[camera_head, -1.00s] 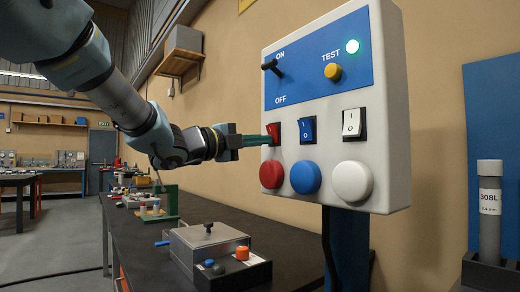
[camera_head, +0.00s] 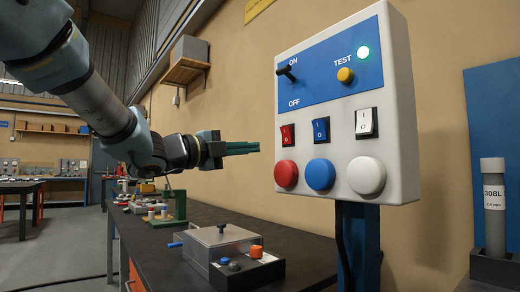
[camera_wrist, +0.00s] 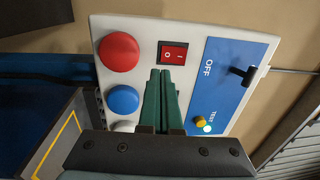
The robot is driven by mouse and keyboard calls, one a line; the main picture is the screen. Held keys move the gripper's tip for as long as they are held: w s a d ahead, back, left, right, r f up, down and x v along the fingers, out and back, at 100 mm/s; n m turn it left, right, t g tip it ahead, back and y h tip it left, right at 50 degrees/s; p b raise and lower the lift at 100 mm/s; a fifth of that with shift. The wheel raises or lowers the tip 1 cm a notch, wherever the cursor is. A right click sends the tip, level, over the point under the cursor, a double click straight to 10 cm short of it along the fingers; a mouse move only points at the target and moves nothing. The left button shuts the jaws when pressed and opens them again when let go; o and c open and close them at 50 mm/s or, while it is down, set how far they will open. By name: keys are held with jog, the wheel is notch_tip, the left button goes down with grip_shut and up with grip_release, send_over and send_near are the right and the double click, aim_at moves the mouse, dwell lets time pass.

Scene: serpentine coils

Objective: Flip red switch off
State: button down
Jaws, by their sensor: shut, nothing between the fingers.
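The red rocker switch (camera_head: 288,135) is the leftmost of three rockers on a white control box, directly above the red round button (camera_head: 286,174). The red switch also shows in the wrist view (camera_wrist: 172,53), just beyond my fingertips. I cannot tell for sure which half of it is pressed in. My gripper (camera_head: 257,147) has green fingers pressed together and empty. It points right toward the box, with a clear gap between the fingertips and the red switch. In the wrist view the shut fingers (camera_wrist: 165,72) hide the other two rockers.
Beside the red switch are a blue rocker (camera_head: 321,130) and a white rocker (camera_head: 366,122). Above are a black lever (camera_head: 286,72), a yellow TEST button (camera_head: 345,75) and a lit green lamp (camera_head: 363,53). A grey box (camera_head: 222,245) stands on the dark bench below.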

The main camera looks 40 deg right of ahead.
jog(key=shift+w+a+f+b, duration=0.1)
jog(key=shift+a+f+b, duration=0.1)
jog(key=shift+a, duration=0.65)
jog(key=shift+a+f+b, duration=0.1)
jog(key=shift+a+f, duration=0.1)
jog(key=shift+a, duration=0.6)
jog(key=shift+w+a+f+b, duration=0.1)
jog(key=shift+a+f+b, duration=0.1)
jog(key=shift+a, duration=0.65)
